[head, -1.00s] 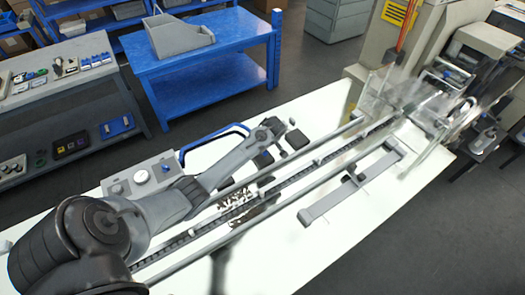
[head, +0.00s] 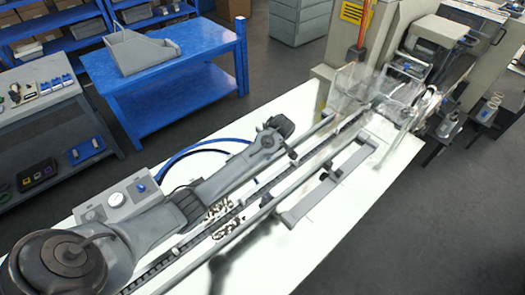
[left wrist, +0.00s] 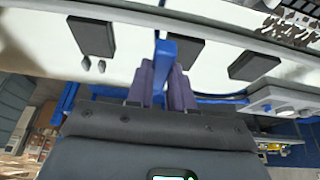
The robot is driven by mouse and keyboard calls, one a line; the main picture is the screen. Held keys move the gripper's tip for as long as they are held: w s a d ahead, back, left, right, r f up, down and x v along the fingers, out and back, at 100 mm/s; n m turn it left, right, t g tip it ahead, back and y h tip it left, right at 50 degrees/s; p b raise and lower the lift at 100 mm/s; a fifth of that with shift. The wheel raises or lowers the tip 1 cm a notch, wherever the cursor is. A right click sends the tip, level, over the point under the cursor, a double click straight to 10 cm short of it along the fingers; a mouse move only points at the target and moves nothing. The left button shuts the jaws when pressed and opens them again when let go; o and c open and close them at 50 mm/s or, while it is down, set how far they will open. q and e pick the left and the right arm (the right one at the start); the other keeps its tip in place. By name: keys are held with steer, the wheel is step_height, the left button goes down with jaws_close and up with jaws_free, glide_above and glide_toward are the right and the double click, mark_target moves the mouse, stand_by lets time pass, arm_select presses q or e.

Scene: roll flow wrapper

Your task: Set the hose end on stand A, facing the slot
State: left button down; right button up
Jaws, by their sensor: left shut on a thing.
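My left gripper (left wrist: 166,84) is shut on a blue hose end (left wrist: 165,50), which sticks out past its purple-grey fingers in the left wrist view. The blue hose (head: 195,150) curves from a grey box with a gauge to my left arm's far end in the head view. That arm hides the fingertips there. In the left wrist view, a black pad stands on the left (left wrist: 92,37), one in the middle (left wrist: 178,60) beside the hose end, and one on the right (left wrist: 254,65). No label shows which is stand A, and no slot is clear. My right gripper is not in view.
The grey gauge box (head: 118,203) stands on the white table (head: 345,215). A long conveyor with rails (head: 262,203) runs diagonally to the wrapper machine (head: 390,85). A grey bracket (head: 330,180) lies on its right. The table's front right is clear.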

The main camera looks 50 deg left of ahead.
arm_select(q)
step_height(320, 180, down, 6)
steer(key=shift+b, duration=0.65)
stand_by(0.5)
